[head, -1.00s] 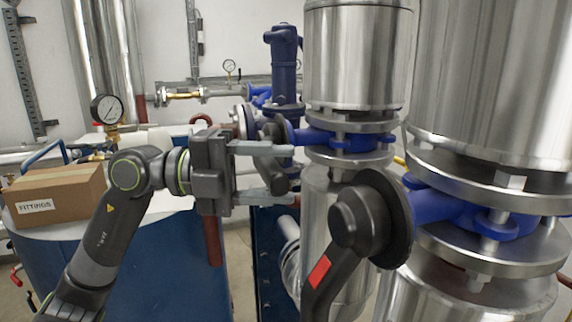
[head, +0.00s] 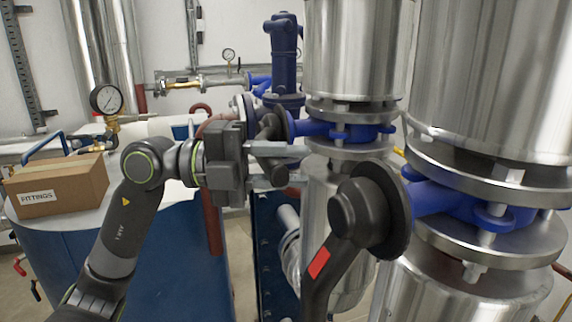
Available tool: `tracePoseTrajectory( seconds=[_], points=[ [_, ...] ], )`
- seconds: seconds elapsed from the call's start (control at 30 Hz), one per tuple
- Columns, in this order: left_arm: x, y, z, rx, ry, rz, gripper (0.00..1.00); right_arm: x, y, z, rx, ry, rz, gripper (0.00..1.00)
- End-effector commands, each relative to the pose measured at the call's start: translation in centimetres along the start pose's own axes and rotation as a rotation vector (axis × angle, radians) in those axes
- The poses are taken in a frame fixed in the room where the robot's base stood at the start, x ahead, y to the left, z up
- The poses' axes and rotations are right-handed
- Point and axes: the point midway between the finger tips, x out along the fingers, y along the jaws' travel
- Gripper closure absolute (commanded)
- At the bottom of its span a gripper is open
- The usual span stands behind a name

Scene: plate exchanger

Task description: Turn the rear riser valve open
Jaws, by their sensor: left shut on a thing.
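The rear riser valve has a blue body (head: 345,132) between steel flanges on the middle steel riser. Its dark lever (head: 268,130) sits at the left of that body, and the lever's lower part is partly hidden by my gripper. My left gripper (head: 280,163) comes in from the left with its fingers pointing right, one above the other. It is shut on the dark lever. My right gripper is not in view.
A nearer valve with a big black lever (head: 345,222) and red mark stands close on the right, before a wide steel riser (head: 490,80). A FITTINGS box (head: 55,185) and a pressure gauge (head: 106,99) sit at left on a blue tank (head: 170,260).

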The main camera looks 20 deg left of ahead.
Motion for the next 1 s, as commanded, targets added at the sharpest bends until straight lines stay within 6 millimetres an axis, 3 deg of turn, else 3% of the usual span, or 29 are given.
tracePoseTrajectory(
  seconds=[0.47,1.0],
  points=[
    [0.0,1.4,0.0,0.061,0.0,0.027,1.0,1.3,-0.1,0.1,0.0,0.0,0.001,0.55],
    [-0.8,8.7,1.9,0.469,0.001,0.2,1.0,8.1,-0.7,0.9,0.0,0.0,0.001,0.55]
  ],
)
